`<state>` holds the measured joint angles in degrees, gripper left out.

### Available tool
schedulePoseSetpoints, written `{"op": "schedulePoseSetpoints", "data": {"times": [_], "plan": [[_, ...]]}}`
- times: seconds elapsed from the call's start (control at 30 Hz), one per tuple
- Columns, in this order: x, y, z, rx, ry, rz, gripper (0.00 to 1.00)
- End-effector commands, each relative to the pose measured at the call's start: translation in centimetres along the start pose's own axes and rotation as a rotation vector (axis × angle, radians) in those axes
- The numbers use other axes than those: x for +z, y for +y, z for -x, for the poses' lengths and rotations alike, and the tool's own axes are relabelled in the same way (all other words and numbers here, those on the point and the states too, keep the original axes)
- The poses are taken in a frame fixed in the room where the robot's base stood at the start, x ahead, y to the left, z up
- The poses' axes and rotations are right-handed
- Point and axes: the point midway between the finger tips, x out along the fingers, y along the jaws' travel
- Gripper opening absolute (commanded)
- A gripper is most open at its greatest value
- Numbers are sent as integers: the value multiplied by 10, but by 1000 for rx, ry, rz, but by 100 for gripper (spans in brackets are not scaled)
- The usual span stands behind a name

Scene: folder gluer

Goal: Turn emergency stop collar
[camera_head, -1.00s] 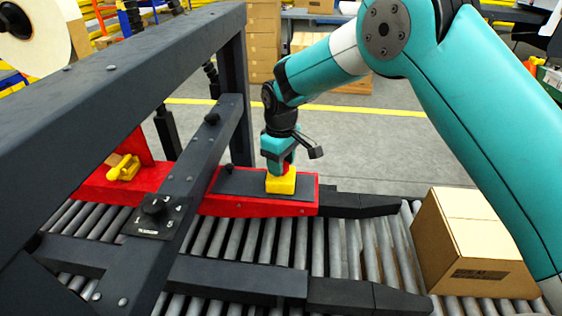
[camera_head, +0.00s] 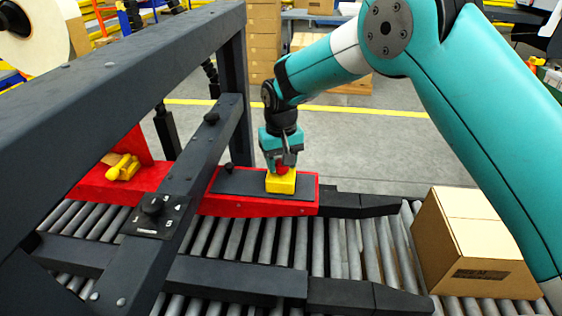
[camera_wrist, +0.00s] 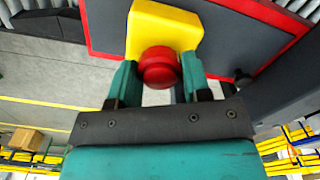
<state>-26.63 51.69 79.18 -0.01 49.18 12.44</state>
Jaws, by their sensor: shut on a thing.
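The emergency stop is a red round collar (camera_wrist: 159,68) on a yellow box (camera_wrist: 172,25), seen in the wrist view. In the head view the yellow box (camera_head: 281,182) sits on the dark top of a red-edged rail (camera_head: 240,184). My gripper (camera_head: 281,162) points down onto the emergency stop from above. In the wrist view its two teal fingers (camera_wrist: 160,82) stand on either side of the red collar and are shut on it. The fingers partly hide the collar in the head view.
A black selector knob (camera_head: 152,206) sits on a plate on the dark frame. A yellow handle (camera_head: 123,168) is at left on red metal. A cardboard box (camera_head: 468,245) stands on the rollers at right. Dark frame beams (camera_head: 130,70) rise at left.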

Motion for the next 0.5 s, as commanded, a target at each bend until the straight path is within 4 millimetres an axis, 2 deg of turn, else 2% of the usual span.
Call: {"op": "schedulePoseSetpoints", "data": {"times": [0.2, 0.5], "plan": [[-1, 0, 1, -1, 3, -124, 20], [-1, 0, 2, -1, 4, -205, 20]]}}
